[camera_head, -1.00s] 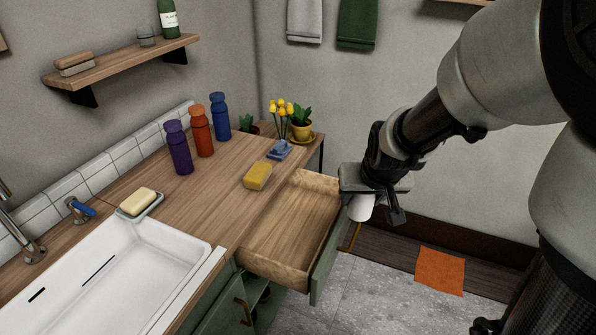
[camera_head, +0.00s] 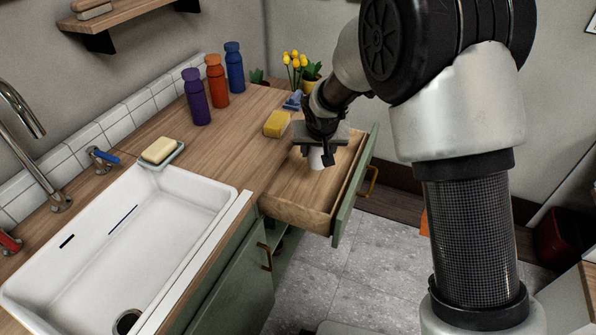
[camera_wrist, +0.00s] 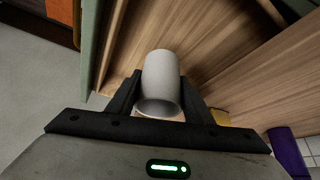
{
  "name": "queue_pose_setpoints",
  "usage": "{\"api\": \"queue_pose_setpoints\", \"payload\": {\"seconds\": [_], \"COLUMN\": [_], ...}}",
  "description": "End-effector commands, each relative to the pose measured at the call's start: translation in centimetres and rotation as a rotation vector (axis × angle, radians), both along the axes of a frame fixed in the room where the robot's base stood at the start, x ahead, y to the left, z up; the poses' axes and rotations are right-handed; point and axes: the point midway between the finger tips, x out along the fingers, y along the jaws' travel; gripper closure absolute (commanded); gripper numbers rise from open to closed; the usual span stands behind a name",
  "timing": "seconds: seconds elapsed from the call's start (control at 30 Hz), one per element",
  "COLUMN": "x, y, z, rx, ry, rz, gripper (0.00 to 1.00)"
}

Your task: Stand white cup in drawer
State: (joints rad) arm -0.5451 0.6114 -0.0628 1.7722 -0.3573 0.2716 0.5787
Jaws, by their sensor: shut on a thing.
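The white cup (camera_head: 317,158) is in my gripper (camera_head: 318,150), over the open drawer (camera_head: 295,208). In the wrist view the cup (camera_wrist: 160,84) sits between the two dark fingers of my gripper (camera_wrist: 160,95), which are shut on its sides. The drawer's wooden floor and wall (camera_wrist: 109,62) show behind the cup. The drawer is pulled out of the green cabinet and looks empty. I cannot tell whether the cup's lower end touches the drawer floor.
A yellow sponge (camera_head: 277,124) and a blue item (camera_head: 293,101) lie on the counter beside the drawer. Purple (camera_head: 196,97), orange (camera_head: 216,80) and blue (camera_head: 234,67) bottles stand by the wall. A white sink (camera_head: 130,240) is at left.

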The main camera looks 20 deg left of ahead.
Motion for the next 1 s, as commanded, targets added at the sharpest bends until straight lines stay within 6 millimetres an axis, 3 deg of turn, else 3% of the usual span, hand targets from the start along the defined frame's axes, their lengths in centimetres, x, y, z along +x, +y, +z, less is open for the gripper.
{"api": "queue_pose_setpoints", "payload": {"seconds": [0.13,0.4,0.57,0.8,1.0], "x": [0.1,0.0,0.1,0.1,0.1], "y": [1.6,1.7,1.7,1.6,1.6], "z": [-1.8,-6.5,-7.5,-10.7,-10.7], "rx": [0.001,0.002,0.003,0.002,0.005], "ry": [0.001,0.002,0.0,0.001,-0.002], "rz": [0.011,0.012,0.011,0.012,0.011], "gripper": [0.79,0.79,0.79,0.79,0.79]}}
